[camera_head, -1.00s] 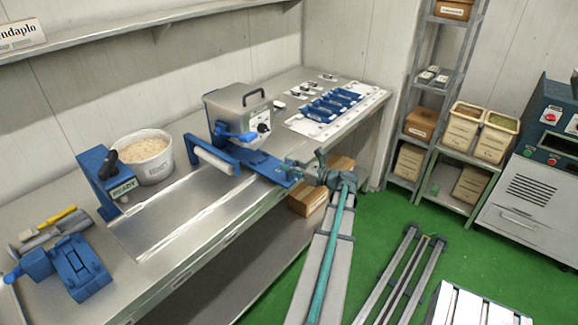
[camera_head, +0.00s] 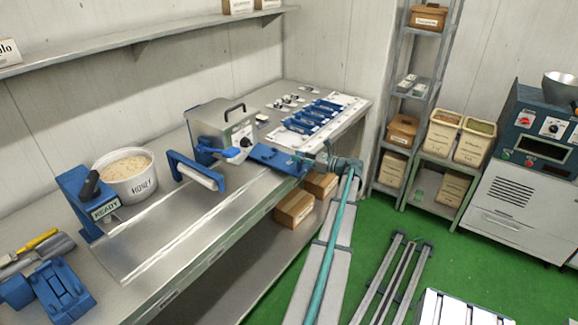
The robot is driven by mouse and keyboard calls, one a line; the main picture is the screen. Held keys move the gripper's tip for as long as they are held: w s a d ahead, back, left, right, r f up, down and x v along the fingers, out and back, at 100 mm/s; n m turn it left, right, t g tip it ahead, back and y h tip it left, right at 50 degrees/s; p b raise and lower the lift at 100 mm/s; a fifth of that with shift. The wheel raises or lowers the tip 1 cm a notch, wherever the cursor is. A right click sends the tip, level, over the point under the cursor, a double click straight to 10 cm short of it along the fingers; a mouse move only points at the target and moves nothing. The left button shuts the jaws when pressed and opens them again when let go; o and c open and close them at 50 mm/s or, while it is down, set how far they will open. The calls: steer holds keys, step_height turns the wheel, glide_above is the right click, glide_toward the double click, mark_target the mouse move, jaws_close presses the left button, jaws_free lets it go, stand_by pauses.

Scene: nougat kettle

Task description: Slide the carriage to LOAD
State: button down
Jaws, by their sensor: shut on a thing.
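The carriage looks like the flat blue plate (camera_head: 272,157) on the steel bench, in front of the grey box and right of the blue roller frame. My gripper (camera_head: 310,163) is at the plate's right end. It is shut there on a part of the carriage, which the fingers mostly hide. The roller frame (camera_head: 195,172) stands to the left of the plate, with a visible gap between them. A READY sign (camera_head: 106,211) is on a blue stand at the bench's left. I cannot read a LOAD mark anywhere.
A grey box (camera_head: 222,122) with a blue lever stands just behind the plate. Blue trays (camera_head: 310,117) lie at the bench's far end. A honey tub (camera_head: 126,180) stands behind the bare steel strip. Cardboard boxes (camera_head: 294,209) sit below the bench edge.

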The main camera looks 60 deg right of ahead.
steer(key=shift+s+d+r, duration=0.1)
steer(key=shift+s+d, duration=0.05)
steer(key=shift+d, duration=1)
steer(key=c, duration=0.9)
jaws_free()
steer(key=shift+d, duration=0.15)
steer(key=shift+s, duration=0.5)
steer(key=s, duration=1.1)
steer(key=shift+d, duration=0.4)
